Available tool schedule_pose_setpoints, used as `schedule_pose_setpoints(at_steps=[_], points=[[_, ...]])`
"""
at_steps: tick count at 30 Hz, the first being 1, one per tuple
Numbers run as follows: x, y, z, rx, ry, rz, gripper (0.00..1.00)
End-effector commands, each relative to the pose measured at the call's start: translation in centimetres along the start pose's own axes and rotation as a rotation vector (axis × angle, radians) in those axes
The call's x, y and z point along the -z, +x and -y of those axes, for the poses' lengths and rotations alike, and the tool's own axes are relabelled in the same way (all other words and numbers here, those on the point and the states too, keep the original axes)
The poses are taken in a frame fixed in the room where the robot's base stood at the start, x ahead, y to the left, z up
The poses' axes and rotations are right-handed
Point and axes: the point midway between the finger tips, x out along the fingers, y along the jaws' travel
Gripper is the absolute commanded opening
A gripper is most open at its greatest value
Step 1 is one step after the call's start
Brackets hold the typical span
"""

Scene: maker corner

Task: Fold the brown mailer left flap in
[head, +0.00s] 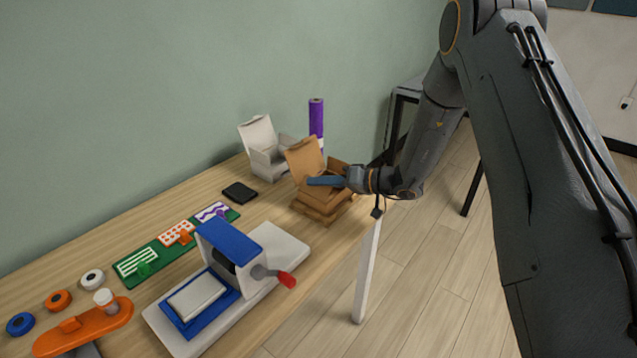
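The brown mailer (304,158) stands near the right end of the wooden table, with its lid raised at the back. Brown cardboard panels show below and to the right of my gripper. My gripper (314,181) reaches in from the right, its blue finger part lying level across the front of the mailer's opening. It hides part of the inside and the flaps. I cannot tell which panel is the left flap, how far it is folded, or whether my gripper touches it. The finger gap is not visible from this angle.
A white open mailer (258,140) and a purple roll (316,118) stand behind the brown one. A black pad (240,192), a green mat (160,260) and a blue-and-white machine with a red handle (287,280) lie leftward. The table (335,240) ends just right of the brown mailer.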

Motion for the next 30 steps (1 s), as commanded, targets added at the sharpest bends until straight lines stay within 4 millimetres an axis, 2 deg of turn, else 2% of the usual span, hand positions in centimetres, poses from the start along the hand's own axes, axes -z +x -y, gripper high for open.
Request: schedule_pose_setpoints(at_steps=[15,28,30], points=[[-0.4,0.2,-1.9,0.135,0.325,-0.001,0.0],[-0.3,0.1,-1.8,0.149,0.362,0.0,0.0],[-0.3,0.1,-1.8,0.149,0.362,0.0,0.13]])
